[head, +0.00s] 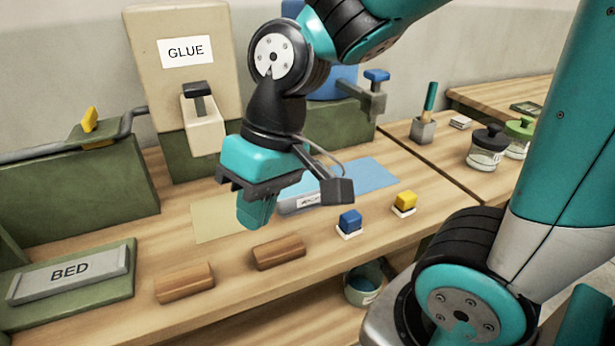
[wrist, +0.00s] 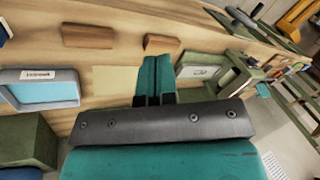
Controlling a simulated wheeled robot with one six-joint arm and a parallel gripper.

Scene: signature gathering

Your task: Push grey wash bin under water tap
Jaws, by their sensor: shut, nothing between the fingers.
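The grey wash bin (head: 300,206) stands on the bench, partly hidden behind my gripper in the head view. In the wrist view the bin (wrist: 38,103) is at the left, with a white label and a light blue inside. My gripper (head: 256,212) points down with its fingers together and empty, over or near the beige mat, left of the bin. Its fingertips (wrist: 155,62) show beside the mat in the wrist view, apart from the bin there. The water tap (head: 376,90), with a blue handle, juts from the green stand behind the blue mat (head: 362,174).
A glue dispenser (head: 200,110) stands behind my gripper. Wooden blocks (head: 184,283) lie in front, with a BED tray (head: 70,278) at left. Blue (head: 349,222) and yellow (head: 404,202) blocks on white bases stand right of the bin. Jars (head: 487,148) are farther right.

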